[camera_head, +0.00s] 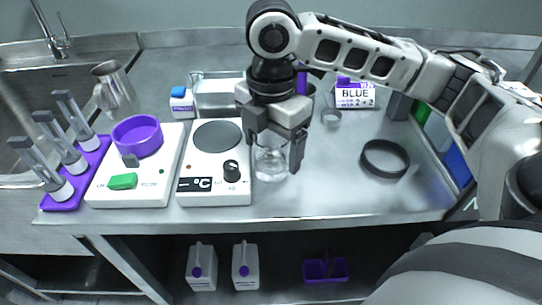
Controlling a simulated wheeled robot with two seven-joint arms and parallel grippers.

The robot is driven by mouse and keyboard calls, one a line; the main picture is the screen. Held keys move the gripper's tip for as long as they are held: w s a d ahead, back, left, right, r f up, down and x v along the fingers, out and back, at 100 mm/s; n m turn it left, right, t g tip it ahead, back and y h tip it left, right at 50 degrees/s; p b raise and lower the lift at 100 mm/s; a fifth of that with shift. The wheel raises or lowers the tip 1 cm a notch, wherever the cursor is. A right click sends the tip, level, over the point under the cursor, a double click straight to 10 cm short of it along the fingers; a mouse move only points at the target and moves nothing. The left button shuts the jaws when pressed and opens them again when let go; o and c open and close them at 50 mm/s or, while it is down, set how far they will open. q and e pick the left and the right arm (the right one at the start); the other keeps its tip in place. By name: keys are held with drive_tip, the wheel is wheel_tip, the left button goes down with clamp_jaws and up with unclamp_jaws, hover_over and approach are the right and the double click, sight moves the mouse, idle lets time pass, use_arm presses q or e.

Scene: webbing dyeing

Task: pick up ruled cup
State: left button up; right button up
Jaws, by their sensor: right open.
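The ruled cup looks to be the clear glass vessel (270,166) standing upright on the metal bench, right of the white hot plate; any markings on it are too small to read. My right gripper (272,148) points down over it, open. One finger shows left of the cup's upper part and the other right of it. The gripper body hides part of the cup's rim, and I cannot tell whether the fingers touch the glass. My left gripper is not in view.
The hot plate (215,190) stands close left of the cup, with a white scale (106,190) bearing a purple bowl (137,136) beyond. Bench space between cup and ring is clear.

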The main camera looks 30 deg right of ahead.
drive_tip(key=c, duration=1.1)
drive_tip(key=shift+c, duration=0.2)
drive_tip(key=shift+r, duration=0.15)
